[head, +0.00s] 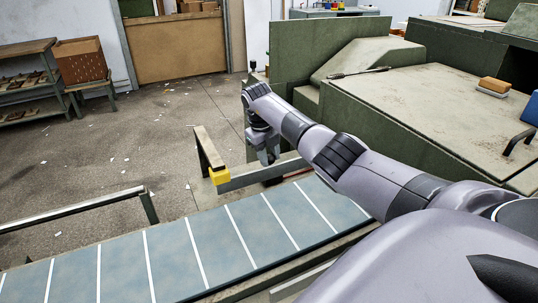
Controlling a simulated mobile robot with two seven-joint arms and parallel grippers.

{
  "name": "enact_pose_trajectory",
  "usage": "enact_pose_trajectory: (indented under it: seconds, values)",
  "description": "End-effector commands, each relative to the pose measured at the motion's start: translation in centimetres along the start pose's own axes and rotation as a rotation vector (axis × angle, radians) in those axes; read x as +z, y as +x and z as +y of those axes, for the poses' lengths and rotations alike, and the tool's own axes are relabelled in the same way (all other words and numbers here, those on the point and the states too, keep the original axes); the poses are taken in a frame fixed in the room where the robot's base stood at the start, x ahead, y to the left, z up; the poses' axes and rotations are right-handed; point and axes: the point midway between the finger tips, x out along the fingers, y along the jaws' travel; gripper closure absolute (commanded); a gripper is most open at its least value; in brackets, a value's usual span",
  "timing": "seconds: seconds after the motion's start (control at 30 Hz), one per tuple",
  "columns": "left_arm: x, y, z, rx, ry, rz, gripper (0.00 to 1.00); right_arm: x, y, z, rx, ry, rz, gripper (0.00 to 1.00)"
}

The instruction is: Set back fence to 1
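My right arm reaches in from the lower right, and its gripper (268,158) points down just beyond the far edge of the belt. Its fingers are small and partly dark, so I cannot tell whether they are open or touching anything. A short upright board (207,148) stands left of the gripper, with a yellow block (219,176) at its near end. A low grey rail (262,174) runs right from the yellow block, below the gripper. I cannot tell which of these is the back fence, and no number 1 is readable. My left gripper is out of view.
A blue-grey belt (170,255) with white cross lines runs across the front. A metal rail (75,208) stands at its left. A green machine (420,105) fills the right, with an orange-topped block (494,85) and a black handle (520,143) on top. Littered floor lies open behind.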

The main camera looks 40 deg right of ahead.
Motion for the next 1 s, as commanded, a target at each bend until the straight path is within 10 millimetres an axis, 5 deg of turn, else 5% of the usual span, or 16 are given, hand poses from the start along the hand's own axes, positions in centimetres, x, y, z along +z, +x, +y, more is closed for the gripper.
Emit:
enact_pose_trajectory:
  seconds: [0.77,0.8,1.0]
  values:
    - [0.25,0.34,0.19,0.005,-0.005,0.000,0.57,0.55,-0.11,-0.13,0.001,0.002,-0.003,1.00]
    - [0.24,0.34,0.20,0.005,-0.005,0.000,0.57,0.55,-0.12,-0.13,0.001,0.002,-0.003,0.60]
    - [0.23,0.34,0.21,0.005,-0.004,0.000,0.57,0.53,-0.08,-0.12,0.001,0.002,-0.002,0.57]
